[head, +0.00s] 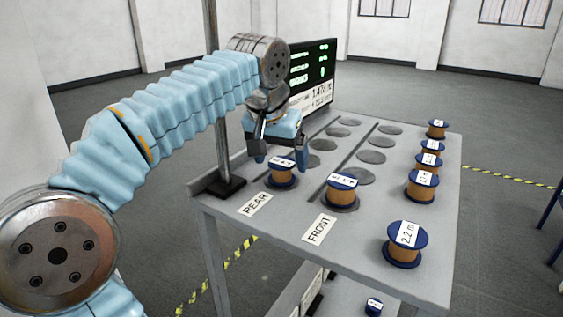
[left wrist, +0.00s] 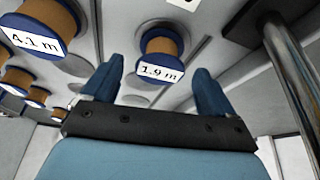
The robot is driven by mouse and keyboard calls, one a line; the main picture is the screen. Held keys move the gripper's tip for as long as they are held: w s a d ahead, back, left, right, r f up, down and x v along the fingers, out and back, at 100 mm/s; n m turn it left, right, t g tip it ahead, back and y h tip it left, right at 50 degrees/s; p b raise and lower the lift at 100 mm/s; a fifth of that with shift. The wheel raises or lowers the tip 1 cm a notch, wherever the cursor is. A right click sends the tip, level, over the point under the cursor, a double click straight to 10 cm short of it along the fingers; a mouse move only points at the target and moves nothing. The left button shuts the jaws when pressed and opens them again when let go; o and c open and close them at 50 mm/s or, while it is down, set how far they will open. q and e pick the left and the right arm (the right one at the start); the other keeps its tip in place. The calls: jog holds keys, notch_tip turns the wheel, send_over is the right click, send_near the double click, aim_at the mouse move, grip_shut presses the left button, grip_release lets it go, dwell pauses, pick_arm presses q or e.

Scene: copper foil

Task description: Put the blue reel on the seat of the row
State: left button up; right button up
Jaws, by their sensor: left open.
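A blue-flanged copper reel (head: 282,178) stands upright on the nearest seat of the row labelled REAR (head: 255,204). In the left wrist view its label reads 1.9 m (left wrist: 160,52). My left gripper (head: 281,155) is open just above this reel; in the left wrist view the reel lies between and beyond the fingertips (left wrist: 159,75). A second blue reel (head: 341,196) stands on the nearest seat of the row labelled FRONT (head: 319,229); in the left wrist view it reads 4.1 m (left wrist: 38,28). My right gripper is not in view.
Several loose reels stand along the table's right side, the nearest labelled 2.2 m (head: 404,250). Round seats farther back, such as this one (head: 371,156), are empty. A screen (head: 318,68) stands behind, and a post (head: 222,120) rises at the left edge.

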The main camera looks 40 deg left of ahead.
pick_arm(q)
jog(key=p+v, duration=0.1)
jog(key=v, duration=0.8)
jog(key=shift+s, duration=0.15)
